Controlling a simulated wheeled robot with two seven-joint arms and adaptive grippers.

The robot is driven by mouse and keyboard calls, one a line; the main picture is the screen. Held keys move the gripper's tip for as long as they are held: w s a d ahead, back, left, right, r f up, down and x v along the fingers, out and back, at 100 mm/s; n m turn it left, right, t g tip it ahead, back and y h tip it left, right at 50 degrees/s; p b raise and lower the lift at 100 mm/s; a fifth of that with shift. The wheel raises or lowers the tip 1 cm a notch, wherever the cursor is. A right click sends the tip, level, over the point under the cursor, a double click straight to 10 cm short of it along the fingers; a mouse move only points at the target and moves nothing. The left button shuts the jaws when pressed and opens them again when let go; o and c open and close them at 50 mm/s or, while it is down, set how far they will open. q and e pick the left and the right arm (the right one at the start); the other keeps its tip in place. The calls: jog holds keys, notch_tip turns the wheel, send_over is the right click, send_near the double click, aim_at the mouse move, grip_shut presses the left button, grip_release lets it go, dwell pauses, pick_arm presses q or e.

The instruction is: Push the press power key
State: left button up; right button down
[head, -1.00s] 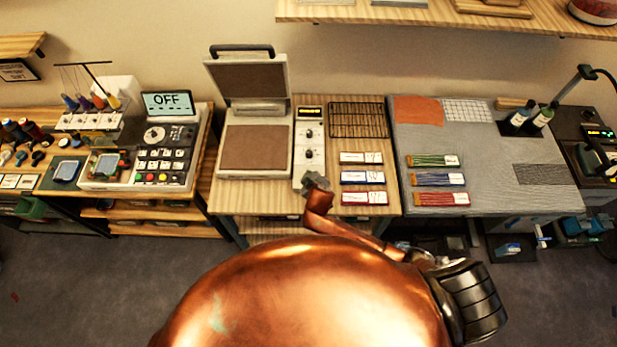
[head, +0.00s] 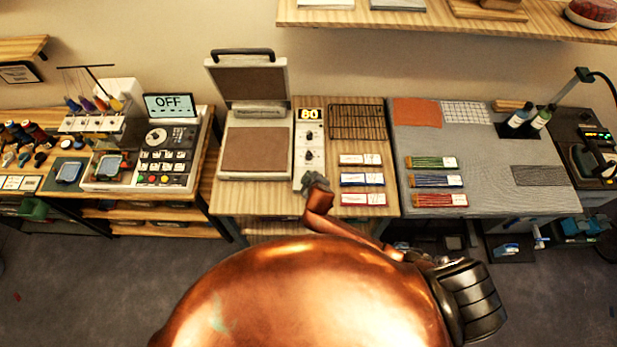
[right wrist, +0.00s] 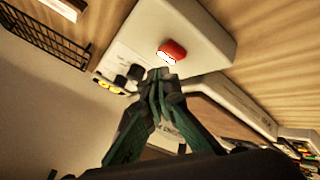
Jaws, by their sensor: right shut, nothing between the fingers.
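The heat press (head: 256,150) stands on the wooden table with its lid (head: 247,78) raised. Its white control panel (head: 308,168) has two dark knobs and a display (head: 309,114) lit with "80". The red power key (right wrist: 173,50) shows in the right wrist view with a bright white patch; in the head view it is hidden behind my right gripper (head: 315,181). My right gripper is shut and empty, and its fingertips (right wrist: 160,74) are right beside the key. I cannot tell whether they touch it. My left gripper is out of view.
A black wire rack (head: 358,121) and several labelled packets (head: 361,180) lie right of the panel. A grey mat (head: 487,160) with bundles and bottles is further right. An embroidery machine (head: 150,160) with a screen reading "OFF" stands at the left.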

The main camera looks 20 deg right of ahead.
jog(key=shift+r, duration=0.1)
notch_tip(320, 180, up, 6)
jog(key=p, duration=0.5)
jog(key=shift+p, duration=0.35)
